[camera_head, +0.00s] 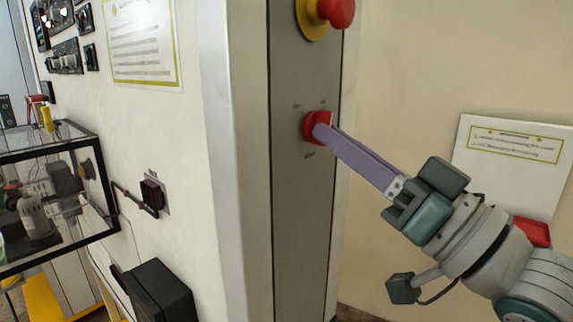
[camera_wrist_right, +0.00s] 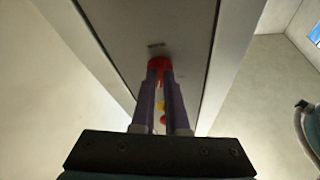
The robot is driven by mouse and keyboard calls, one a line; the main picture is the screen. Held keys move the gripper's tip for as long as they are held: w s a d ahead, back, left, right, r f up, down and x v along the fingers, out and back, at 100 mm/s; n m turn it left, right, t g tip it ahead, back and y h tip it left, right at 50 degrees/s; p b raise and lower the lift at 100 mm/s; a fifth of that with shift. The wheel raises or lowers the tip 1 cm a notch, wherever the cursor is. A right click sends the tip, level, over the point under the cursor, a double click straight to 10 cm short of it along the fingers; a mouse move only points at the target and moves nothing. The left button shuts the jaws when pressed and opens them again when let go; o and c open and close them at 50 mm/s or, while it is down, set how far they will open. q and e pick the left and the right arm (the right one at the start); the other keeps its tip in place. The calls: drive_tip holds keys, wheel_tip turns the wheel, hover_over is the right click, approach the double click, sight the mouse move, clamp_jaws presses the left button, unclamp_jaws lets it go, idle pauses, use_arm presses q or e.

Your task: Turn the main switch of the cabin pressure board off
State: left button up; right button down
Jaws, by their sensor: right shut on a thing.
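The main switch (camera_head: 309,128) is a red rotary knob on the narrow grey side panel (camera_head: 287,207) of the board. Small dark labels surround it, too small to read. My right gripper (camera_head: 322,131) reaches in from the right with long purple fingers, shut on the red knob. In the right wrist view the two fingertips (camera_wrist_right: 161,75) lie on either side of the red knob (camera_wrist_right: 158,62). The fingers hide part of the knob, so I cannot tell its exact angle. My left gripper is not in view.
A red mushroom button on a yellow base (camera_head: 325,14) sits above the switch on the same panel. A white sheet (camera_head: 508,160) hangs on the right wall. A glass case (camera_head: 62,200) and a black box (camera_head: 158,292) stand out at the left.

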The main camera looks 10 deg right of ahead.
drive_tip(key=shift+w+d+r+n+g+y+b, duration=0.15)
drive_tip(key=shift+n+g+y+b, duration=0.9)
drive_tip(key=shift+n, duration=1.75)
drive_tip(key=shift+w+d+n+g+y+b, duration=0.1)
drive_tip(key=shift+n+g+y+b, duration=0.9)
drive_tip(key=shift+n, duration=1.8)
drive_tip(key=shift+w+d+r+n+g+y+b, duration=0.15)
drive_tip(key=shift+n+g+y+b, duration=0.5)
drive_tip(key=shift+n+g+b, duration=1.45)
drive_tip(key=shift+n+t+p, duration=0.65)
drive_tip(key=shift+n+t, duration=0.1)
drive_tip(key=shift+n, duration=0.25)
drive_tip(key=c, duration=0.9)
unclamp_jaws()
drive_tip(key=shift+f, duration=0.1)
drive_tip(key=shift+s, duration=0.1)
